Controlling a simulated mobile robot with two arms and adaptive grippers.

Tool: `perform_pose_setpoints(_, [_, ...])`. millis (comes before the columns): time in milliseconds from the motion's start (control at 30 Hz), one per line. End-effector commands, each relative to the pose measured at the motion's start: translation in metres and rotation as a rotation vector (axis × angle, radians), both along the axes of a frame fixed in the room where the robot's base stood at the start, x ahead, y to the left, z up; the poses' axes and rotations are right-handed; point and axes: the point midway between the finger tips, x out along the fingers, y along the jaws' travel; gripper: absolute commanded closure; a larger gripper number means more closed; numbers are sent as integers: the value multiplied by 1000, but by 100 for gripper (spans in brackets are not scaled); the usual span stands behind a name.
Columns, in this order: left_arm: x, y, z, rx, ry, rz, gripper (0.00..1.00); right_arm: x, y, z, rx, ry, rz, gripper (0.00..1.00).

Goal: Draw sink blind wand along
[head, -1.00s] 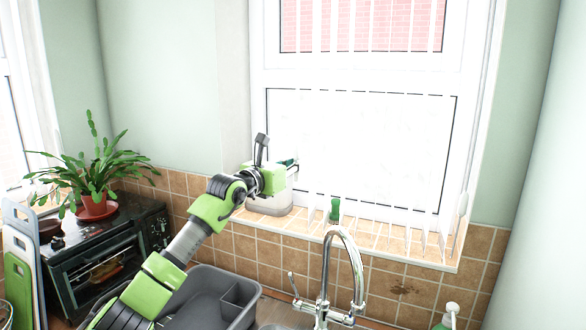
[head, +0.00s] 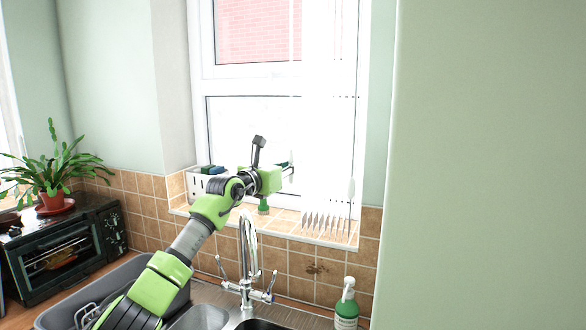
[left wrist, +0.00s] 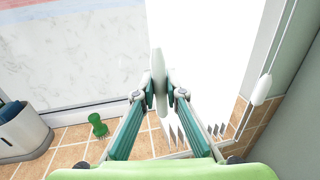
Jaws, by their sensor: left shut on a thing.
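The blind wand (left wrist: 159,85) is a pale, slim piece that stands upright between the fingertips of my left gripper (left wrist: 160,97) in the left wrist view. The gripper is shut on it. In the head view the left gripper (head: 288,171) is in front of the window above the sill; the wand is hard to make out against the bright glass. The white vertical blind slats (head: 328,150) are bunched on the right part of the window, and their lower ends (left wrist: 180,128) show just beyond and right of the gripper. My right gripper is not in view.
A pale cord weight (head: 351,190) hangs at the window's right edge. A caddy (head: 200,183) and a green item (head: 263,207) stand on the tiled sill. Below are the tap (head: 247,262) and a soap bottle (head: 346,306). A plain wall (head: 485,160) fills the right.

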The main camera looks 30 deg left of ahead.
Motion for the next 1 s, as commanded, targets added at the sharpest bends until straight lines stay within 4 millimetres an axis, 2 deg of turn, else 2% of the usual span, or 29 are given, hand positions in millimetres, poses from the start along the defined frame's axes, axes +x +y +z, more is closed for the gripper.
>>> perform_pose_setpoints(367, [0,0,2,-2,-4,0,100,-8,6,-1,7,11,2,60])
perform_pose_setpoints(400, [0,0,2,-2,-4,0,81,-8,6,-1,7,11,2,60])
perform_pose_setpoints(433, [0,0,2,-2,-4,0,73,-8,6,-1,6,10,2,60])
perform_pose_setpoints(467, [0,0,2,-2,-4,0,72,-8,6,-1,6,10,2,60])
perform_pose_setpoints(700, [0,0,1,-1,-3,0,72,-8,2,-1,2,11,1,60])
perform_pose_setpoints(800, [-1,0,1,0,-3,0,72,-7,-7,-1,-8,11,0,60])
perform_pose_setpoints(1000, [-16,3,0,1,-3,0,72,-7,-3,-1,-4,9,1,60])
